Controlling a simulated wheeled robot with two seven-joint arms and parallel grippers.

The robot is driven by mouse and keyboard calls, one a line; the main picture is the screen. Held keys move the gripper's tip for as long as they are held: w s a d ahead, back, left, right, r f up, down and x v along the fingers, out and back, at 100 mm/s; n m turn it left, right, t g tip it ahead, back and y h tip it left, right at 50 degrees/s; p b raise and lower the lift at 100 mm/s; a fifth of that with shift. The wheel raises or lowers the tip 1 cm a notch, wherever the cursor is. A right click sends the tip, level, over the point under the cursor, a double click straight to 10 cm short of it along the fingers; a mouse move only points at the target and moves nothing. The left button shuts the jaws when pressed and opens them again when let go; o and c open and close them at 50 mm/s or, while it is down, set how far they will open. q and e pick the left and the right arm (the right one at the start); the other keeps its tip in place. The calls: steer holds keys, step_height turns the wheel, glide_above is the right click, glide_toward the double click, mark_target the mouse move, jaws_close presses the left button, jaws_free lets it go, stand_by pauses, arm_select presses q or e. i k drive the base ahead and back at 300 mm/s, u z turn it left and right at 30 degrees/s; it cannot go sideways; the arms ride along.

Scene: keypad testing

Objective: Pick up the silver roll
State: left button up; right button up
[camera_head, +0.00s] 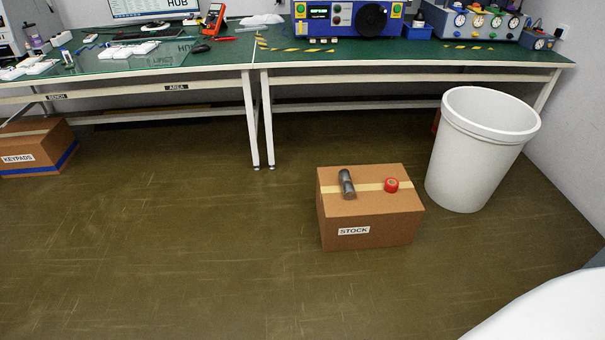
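The silver roll (347,184) is a grey cylinder on top of the brown cardboard box marked STOCK (390,232), left of the middle of its lid. It lies close to a strip of tan tape. A small red roll (391,185) sits on the same lid, to the right and apart from it. Neither of my grippers shows in the head view.
A tall white bin (475,155) stands just right of the box. Green-topped benches (420,57) with equipment run along the back. A KEYPADS box (35,147) is at the left. The floor (170,240) in front and left is clear.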

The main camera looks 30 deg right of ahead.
mark_target(348, 189)
steer(key=u, duration=0.15)
steer(key=i, duration=1.9)
steer(key=z, duration=1.45)
steer(key=i, duration=0.9)
steer(key=z, duration=0.8)
steer(key=i, duration=0.45)
